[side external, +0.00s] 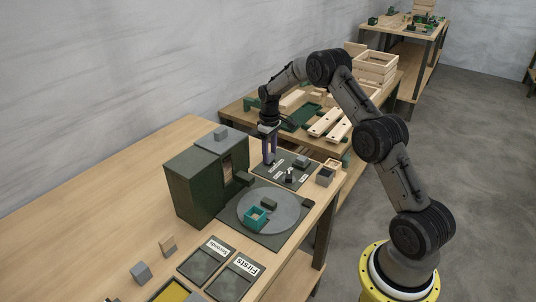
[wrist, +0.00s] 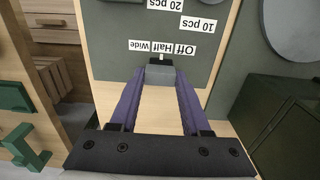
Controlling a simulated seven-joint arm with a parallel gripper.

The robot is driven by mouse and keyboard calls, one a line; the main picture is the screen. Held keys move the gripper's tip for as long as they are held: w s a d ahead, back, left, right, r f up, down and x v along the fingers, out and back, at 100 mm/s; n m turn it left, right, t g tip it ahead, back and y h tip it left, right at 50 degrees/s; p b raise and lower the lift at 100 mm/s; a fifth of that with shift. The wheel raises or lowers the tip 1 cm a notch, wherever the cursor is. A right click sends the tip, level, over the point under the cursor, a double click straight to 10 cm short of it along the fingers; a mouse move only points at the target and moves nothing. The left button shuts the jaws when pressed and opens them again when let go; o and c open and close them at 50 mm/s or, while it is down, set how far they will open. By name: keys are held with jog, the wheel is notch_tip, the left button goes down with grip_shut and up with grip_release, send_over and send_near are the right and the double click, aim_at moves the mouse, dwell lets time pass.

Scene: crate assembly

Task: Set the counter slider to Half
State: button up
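The counter slider's grey knob (wrist: 160,75) shows in the wrist view at the edge of a dark panel (wrist: 110,65). A small white mark above it points at the Half label (wrist: 160,49). The Off label (wrist: 186,50) lies to the right and the Wide label (wrist: 139,45) to the left, all upside down. My gripper (wrist: 161,77) has its purple fingers on both sides of the knob, seemingly touching it. In the side view, my gripper (side external: 268,162) points down at the panel's (side external: 296,182) left edge; the knob cannot be made out there.
A dark green cabinet (side external: 190,190) stands left of the panel. A grey turntable (side external: 285,213) with a teal box (side external: 255,217) is in front. The panel also has 10 pcs (wrist: 201,24) and 20 pcs (wrist: 165,4) labels. Wooden crates (side external: 375,66) stand behind.

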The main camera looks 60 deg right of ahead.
jog(key=o, duration=0.5)
jog(key=shift+c, duration=0.2)
jog(key=shift+r, duration=0.1)
notch_tip(320, 180, up, 14)
dwell(0.3)
